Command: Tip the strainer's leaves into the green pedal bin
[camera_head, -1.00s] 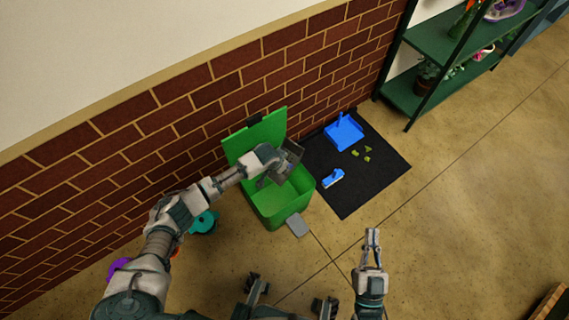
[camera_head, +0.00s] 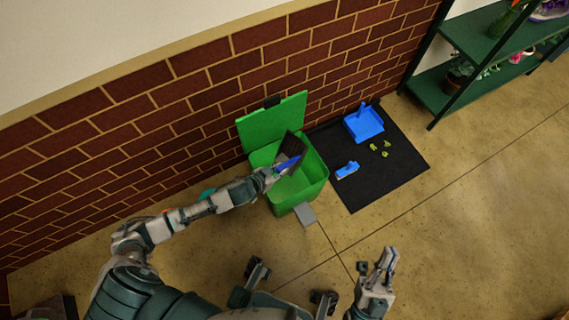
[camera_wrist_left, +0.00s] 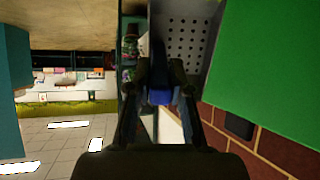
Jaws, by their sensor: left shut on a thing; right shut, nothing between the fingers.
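The green pedal bin (camera_head: 297,194) stands by the brick wall with its green lid (camera_head: 272,122) swung up. Its grey pedal (camera_head: 305,215) sticks out in front. My left gripper (camera_head: 271,173) is shut on the blue handle of the strainer (camera_head: 293,146), over the bin's opening. The strainer looks steeply tilted, with its dark side in view. No leaves can be made out in the strainer. My right gripper (camera_head: 386,262) is shut and empty above the floor.
A black mat (camera_head: 385,185) right of the bin holds a blue dustpan (camera_head: 364,124), a blue brush (camera_head: 347,170) and several green scraps (camera_head: 380,149). A dark green shelf (camera_head: 450,98) stands at the upper right. The floor at right is clear.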

